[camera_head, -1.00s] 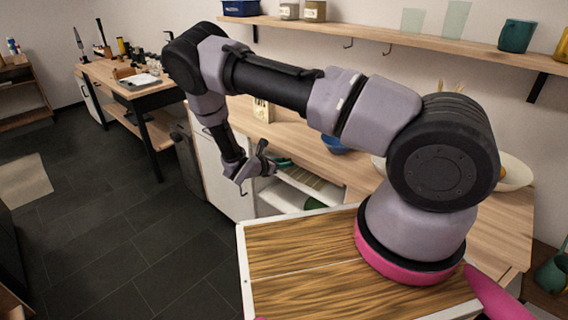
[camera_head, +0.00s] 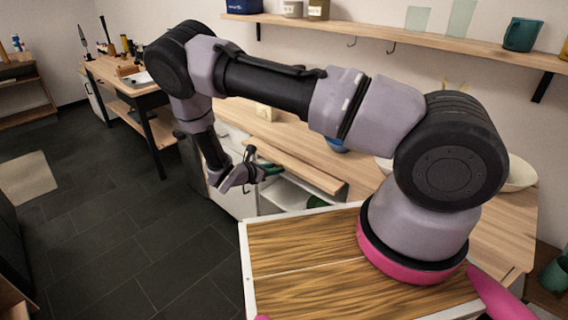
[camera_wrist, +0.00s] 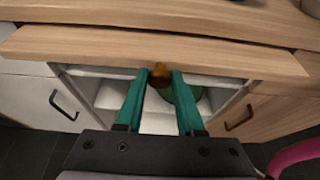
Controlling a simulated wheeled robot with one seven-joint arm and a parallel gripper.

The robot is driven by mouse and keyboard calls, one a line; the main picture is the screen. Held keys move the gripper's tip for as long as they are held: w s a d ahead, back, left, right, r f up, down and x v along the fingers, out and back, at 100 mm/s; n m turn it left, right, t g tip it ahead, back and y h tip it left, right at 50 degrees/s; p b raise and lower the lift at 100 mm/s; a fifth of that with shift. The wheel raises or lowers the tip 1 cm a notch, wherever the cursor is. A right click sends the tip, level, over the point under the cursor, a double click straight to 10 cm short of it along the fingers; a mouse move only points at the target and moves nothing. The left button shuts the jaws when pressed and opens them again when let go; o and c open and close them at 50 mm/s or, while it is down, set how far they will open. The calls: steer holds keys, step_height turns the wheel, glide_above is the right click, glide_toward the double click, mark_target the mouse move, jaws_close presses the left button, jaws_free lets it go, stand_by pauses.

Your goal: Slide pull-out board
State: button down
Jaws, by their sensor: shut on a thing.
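The pull-out board (camera_wrist: 225,62) is a light wooden slab that stands out from under the countertop. In the head view the board (camera_head: 300,170) projects over the open cabinet front. A small brown knob (camera_wrist: 160,74) sits at the middle of its front edge. My gripper (camera_wrist: 159,80) has teal fingers on either side of the knob and is shut on it. In the head view my gripper (camera_head: 262,172) is at the board's front edge, and the knob is hidden there.
Below the board is an open white compartment (camera_wrist: 112,95) holding a green object (camera_wrist: 188,92). Cabinet doors with dark handles (camera_wrist: 63,104) (camera_wrist: 240,118) flank it. The wooden countertop (camera_wrist: 160,28) is above. Dark floor (camera_head: 150,240) to the left is clear.

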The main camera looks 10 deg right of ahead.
steer(key=s+a, duration=1.1)
steer(key=a, duration=0.4)
steer(key=shift+a, duration=0.15)
steer(key=c, duration=0.5)
jaws_free()
steer(key=shift+c, duration=0.2)
steer(key=shift+s+a, duration=0.1)
steer(key=v, duration=1)
steer(key=shift+s+a, duration=0.2)
steer(key=shift+a, duration=0.05)
